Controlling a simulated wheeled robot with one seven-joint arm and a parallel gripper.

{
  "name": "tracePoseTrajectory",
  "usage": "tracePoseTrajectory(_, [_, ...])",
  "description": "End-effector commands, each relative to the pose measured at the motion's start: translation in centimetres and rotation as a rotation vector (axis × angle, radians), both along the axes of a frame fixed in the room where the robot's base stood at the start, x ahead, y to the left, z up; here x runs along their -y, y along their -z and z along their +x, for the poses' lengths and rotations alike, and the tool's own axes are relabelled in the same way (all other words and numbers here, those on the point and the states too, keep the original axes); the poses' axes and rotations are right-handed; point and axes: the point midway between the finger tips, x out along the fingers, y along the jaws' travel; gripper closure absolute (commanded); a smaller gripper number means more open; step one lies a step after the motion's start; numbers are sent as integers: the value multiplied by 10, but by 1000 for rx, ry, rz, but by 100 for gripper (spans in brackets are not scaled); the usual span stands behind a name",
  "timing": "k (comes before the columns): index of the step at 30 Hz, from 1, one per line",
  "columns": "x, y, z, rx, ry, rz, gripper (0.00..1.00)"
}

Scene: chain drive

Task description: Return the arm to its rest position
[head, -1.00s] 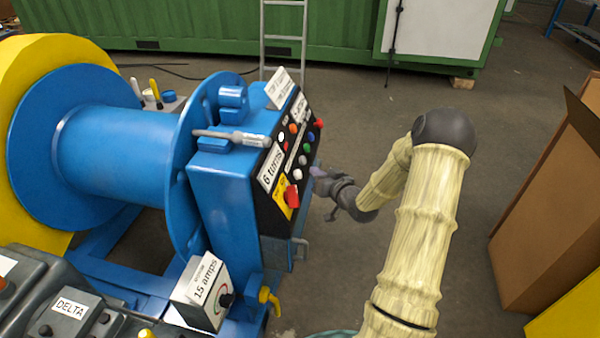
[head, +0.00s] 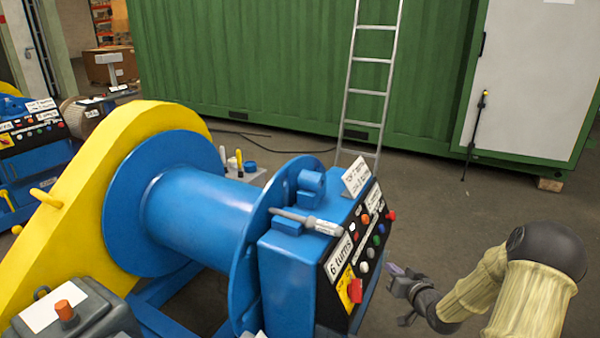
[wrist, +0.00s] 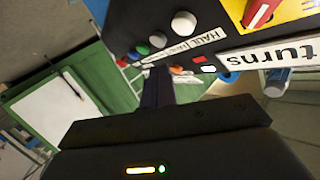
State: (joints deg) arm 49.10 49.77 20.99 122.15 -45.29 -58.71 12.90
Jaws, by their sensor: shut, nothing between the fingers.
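My gripper (head: 398,274) is at the end of my arm, at the lower right of the head view. It is shut and empty, just to the right of the winch's control panel (head: 359,238), with a small gap between them. In the wrist view, the dark gripper fingers (wrist: 157,88) point toward the scene. The panel fills the top right of the wrist view, with white, blue and green knobs and a red switch on yellow. My arm is bent at the elbow, its upper part in a pale cover.
The blue winch drum (head: 195,215) with a yellow guard (head: 75,180) stands left of the panel. A green container (head: 260,70) with a ladder (head: 370,85) is behind. Open floor (head: 440,210) lies between the panel and the container.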

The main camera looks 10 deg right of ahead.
Motion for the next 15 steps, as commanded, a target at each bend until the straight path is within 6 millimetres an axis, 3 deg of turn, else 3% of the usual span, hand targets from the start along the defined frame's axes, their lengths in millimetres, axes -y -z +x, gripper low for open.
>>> tracePoseTrajectory(4, [-27, -2, -3, -136, -21, -91, 100])
tracePoseTrajectory(8, [-54, -5, -19, -303, -25, -190, 100])
tracePoseTrajectory(15, [-93, -19, -69, -571, -14, -317, 100])
